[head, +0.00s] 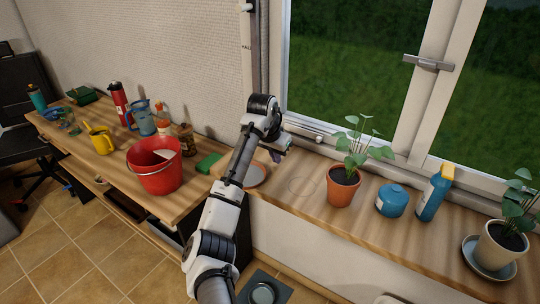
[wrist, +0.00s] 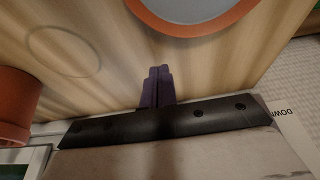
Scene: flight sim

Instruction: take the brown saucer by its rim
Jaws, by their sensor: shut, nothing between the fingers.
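The brown saucer (head: 259,176) lies flat on the wooden window sill, left of the potted plant, partly hidden behind my arm in the head view. In the wrist view its orange-brown rim (wrist: 190,30) curves in from the top edge around a grey middle, and its far part is cut off. My gripper (head: 279,155) is above the sill close to the saucer. In the wrist view my purple fingers (wrist: 158,72) are together and empty, below the saucer's rim in the picture and apart from it.
A terracotta pot with a plant (head: 342,188) stands right of the saucer and shows at the wrist view's left edge (wrist: 16,102). A faint ring (head: 303,187) marks bare sill between. A green sponge-like block (head: 208,163) and red bucket (head: 155,170) are left. The window is behind.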

